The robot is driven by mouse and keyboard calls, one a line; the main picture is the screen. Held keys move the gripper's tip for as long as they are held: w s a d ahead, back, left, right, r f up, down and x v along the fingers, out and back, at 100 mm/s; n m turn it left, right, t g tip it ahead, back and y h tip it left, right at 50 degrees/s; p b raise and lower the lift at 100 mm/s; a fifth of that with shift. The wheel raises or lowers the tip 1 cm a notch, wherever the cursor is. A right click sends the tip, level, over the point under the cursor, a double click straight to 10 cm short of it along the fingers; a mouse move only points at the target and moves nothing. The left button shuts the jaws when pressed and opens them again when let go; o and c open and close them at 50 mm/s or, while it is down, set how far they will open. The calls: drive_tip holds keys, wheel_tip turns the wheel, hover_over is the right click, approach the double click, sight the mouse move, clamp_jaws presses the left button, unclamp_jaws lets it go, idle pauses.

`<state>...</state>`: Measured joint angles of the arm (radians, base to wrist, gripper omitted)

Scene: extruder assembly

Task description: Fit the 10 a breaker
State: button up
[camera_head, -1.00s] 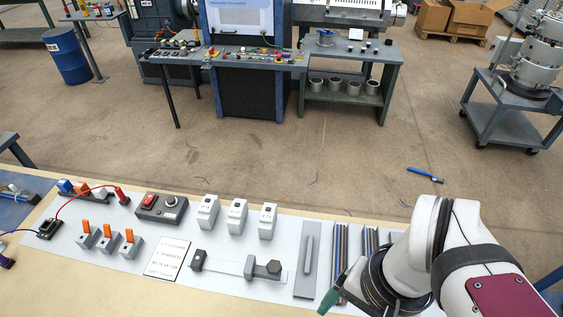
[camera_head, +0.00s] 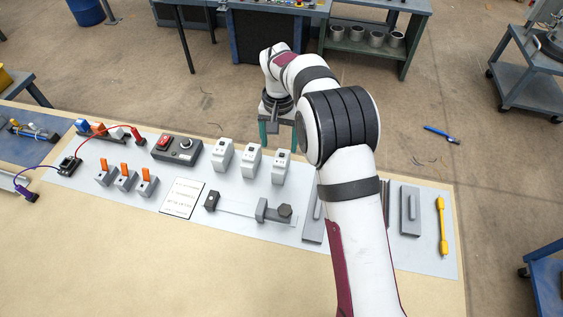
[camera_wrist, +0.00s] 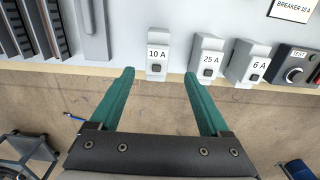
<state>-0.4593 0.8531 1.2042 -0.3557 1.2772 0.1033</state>
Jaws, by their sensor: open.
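The 10 A breaker (camera_wrist: 157,54), a white block with a dark square toggle, stands upright on the grey mat. It is the rightmost of three breakers in the head view (camera_head: 281,168). My gripper (camera_wrist: 159,75) is open and empty, its green fingers spread to either side of the 10 A breaker in the wrist view. In the head view my gripper (camera_head: 280,135) hangs just behind that breaker; contact cannot be told. A pale rail (camera_head: 238,207) with a dark block at its left end and a clamp-like block at its right lies in front.
The 25 A (camera_wrist: 207,57) and 6 A breakers (camera_wrist: 247,62) stand close beside it. A control box (camera_head: 176,150) with a red switch is further left. A printed card (camera_head: 183,197) lies by the rail; the wrist view shows "BREAKER 10 A" on it. Orange-lever parts (camera_head: 125,178) stand left.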

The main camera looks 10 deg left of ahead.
sight(281, 158)
drive_tip(key=f, duration=0.5)
drive_tip(key=shift+s+d+f, duration=0.1)
drive_tip(key=shift+d+f, duration=0.15)
drive_tip(key=shift+f, duration=0.1)
clamp_jaws()
